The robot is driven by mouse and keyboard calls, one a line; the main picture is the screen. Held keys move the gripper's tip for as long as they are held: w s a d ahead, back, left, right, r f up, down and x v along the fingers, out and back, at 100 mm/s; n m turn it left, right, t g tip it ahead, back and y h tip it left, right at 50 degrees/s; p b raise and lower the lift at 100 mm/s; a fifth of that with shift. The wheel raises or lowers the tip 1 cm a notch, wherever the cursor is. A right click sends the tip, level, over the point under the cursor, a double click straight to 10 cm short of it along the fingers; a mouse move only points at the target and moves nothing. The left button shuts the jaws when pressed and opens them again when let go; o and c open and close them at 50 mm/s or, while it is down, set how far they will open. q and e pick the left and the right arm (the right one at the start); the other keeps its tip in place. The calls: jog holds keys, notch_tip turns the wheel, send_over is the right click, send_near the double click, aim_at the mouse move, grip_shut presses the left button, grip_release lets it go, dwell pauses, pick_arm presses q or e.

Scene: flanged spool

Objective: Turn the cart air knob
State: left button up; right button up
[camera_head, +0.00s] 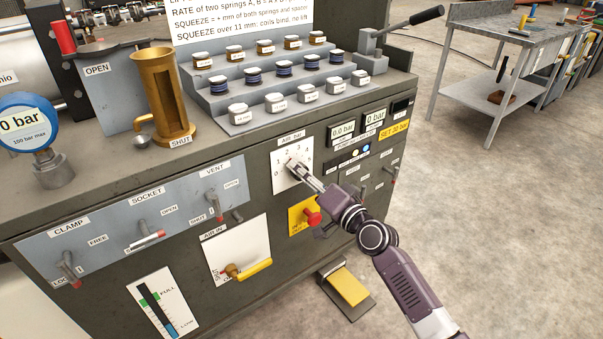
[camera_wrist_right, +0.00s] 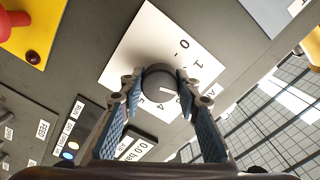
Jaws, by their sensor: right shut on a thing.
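The cart air knob (camera_wrist_right: 160,80) is a round grey knob on a white dial plate marked with numbers, and it shows clearly in the right wrist view. In the head view the dial plate (camera_head: 280,183) is on the cart's front, under an "AIR bar" label, and the gripper covers most of the knob. My right gripper (camera_head: 297,168) reaches the dial from the lower right. In the wrist view its two fingers (camera_wrist_right: 158,84) are on either side of the knob, shut on it. A pale pointer line on the knob is near the 4 and 5 side. My left gripper is not in view.
A red button on a yellow plate (camera_head: 301,217) is just below the dial. Digital readouts (camera_head: 342,131) are at its upper right. A yellow AIR IN lever (camera_head: 249,269) and a row of valve handles are to the left. A yellow pedal (camera_head: 347,286) is on the floor.

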jog(key=shift+f, duration=0.1)
dwell(0.3)
jog(key=o, duration=1)
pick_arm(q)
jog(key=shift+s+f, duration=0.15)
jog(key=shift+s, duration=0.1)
pick_arm(e)
jog(key=shift+o, duration=0.8)
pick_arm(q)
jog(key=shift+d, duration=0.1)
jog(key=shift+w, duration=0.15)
pick_arm(e)
jog(key=v, duration=1.2)
